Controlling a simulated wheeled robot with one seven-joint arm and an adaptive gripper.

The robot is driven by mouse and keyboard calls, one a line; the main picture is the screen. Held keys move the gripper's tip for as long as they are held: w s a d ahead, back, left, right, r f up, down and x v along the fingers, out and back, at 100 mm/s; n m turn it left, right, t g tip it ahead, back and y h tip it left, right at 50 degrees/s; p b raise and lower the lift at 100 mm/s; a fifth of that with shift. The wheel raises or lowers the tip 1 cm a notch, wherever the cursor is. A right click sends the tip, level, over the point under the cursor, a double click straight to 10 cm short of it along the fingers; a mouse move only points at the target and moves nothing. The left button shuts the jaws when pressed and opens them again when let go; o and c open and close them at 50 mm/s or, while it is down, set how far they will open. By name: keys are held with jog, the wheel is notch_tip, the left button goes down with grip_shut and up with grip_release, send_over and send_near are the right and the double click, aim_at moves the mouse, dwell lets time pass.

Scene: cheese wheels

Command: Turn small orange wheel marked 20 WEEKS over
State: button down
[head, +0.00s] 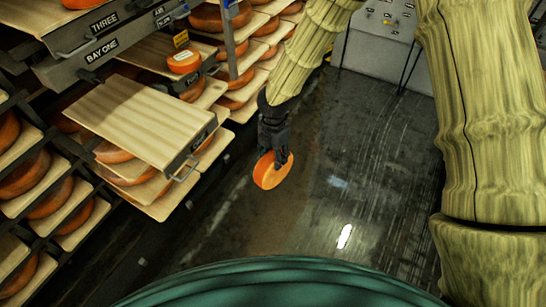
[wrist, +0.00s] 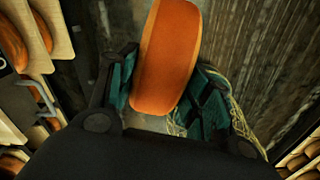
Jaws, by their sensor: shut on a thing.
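My gripper (head: 276,148) is shut on an orange cheese wheel (head: 272,172), holding it above the dark floor, to the right of the shelves. The held wheel is tilted nearly on edge, with a paler orange face showing. In the wrist view the same wheel (wrist: 167,55) stands between the teal finger pads, its rim towards the camera. No marking can be read on it. Another small orange wheel (head: 184,65), with a pale label on top, sits on a board at the upper shelf. Its label is too small to read.
Racks of larger wheels fill the left side. A grey cabinet (head: 385,35) stands at the back. The floor (head: 340,165) around the held wheel is clear.

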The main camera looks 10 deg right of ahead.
jog(key=shift+m+b, duration=3.75)
jog(key=shift+m, duration=0.15)
jog(key=shift+m+b, duration=3.6)
jog(key=shift+r+m+p, duration=0.25)
jog(key=shift+m+p, duration=0.15)
jog(key=shift+p, duration=0.1)
jog(key=m+p, duration=0.2)
jog(key=m, duration=0.2)
jog(key=shift+p, duration=0.3)
jog(key=m+p, duration=0.2)
jog(key=m, duration=0.2)
jog(key=shift+m, duration=0.3)
jog(key=m+p, duration=0.3)
jog(key=m, duration=0.1)
jog(key=shift+m, duration=0.4)
jog(key=shift+f+m+p, duration=0.15)
jog(key=shift+m+p, duration=1.2)
jog(key=shift+m, duration=0.55)
jog(key=shift+s+d+f+t+y+b, duration=0.15)
jog(key=shift+s+d+t+y+b, duration=0.1)
jog(key=shift+t+y+b, duration=0.25)
jog(key=shift+f+b, duration=0.1)
jog(key=shift+b, duration=0.3)
